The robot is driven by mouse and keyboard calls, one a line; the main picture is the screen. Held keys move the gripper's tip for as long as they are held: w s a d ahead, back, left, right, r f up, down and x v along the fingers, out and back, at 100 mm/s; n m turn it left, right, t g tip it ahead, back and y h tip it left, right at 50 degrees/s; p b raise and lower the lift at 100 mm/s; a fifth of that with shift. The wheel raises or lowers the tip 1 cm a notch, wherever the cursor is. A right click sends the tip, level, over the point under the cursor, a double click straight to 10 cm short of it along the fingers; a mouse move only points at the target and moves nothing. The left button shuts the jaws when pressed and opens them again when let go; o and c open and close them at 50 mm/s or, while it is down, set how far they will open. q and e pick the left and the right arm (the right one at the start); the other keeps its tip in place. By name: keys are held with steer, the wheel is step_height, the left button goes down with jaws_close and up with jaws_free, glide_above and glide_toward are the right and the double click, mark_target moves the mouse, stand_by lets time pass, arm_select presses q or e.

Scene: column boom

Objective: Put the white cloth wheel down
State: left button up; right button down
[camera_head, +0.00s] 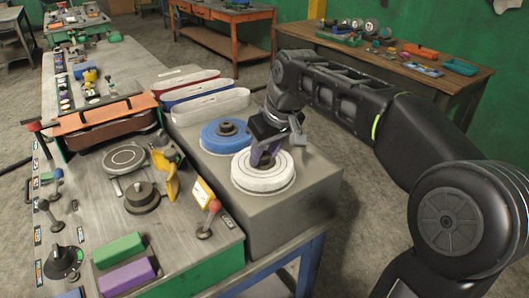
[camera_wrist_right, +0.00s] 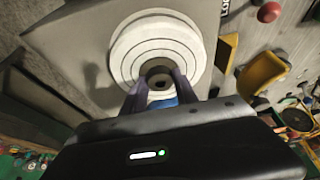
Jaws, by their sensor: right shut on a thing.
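The white cloth wheel (camera_head: 245,178) lies flat at the near end of the top of the grey block (camera_head: 309,192). Whether it touches the block or hangs just above it, I cannot tell. My right gripper (camera_head: 265,156) points down at the wheel's middle and is shut on its dark hub. In the right wrist view the purple fingers (camera_wrist_right: 159,82) sit on either side of the hub, with the stitched rings of the wheel (camera_wrist_right: 126,50) around it. My left gripper is not in view.
A blue wheel (camera_head: 211,140) with a dark hub lies just behind the white one. White, blue and red belts (camera_head: 188,81) stand farther back. Left is a machine bench with a red-knobbed lever (camera_head: 205,229), a yellow guard (camera_head: 164,174), and green and purple bars (camera_head: 126,276).

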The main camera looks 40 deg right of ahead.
steer(key=shift+f, duration=0.2)
steer(key=c, duration=0.9)
jaws_free()
steer(key=shift+c, duration=0.2)
steer(key=shift+r, duration=0.2)
steer(key=v, duration=1.2)
steer(key=shift+p, duration=0.3)
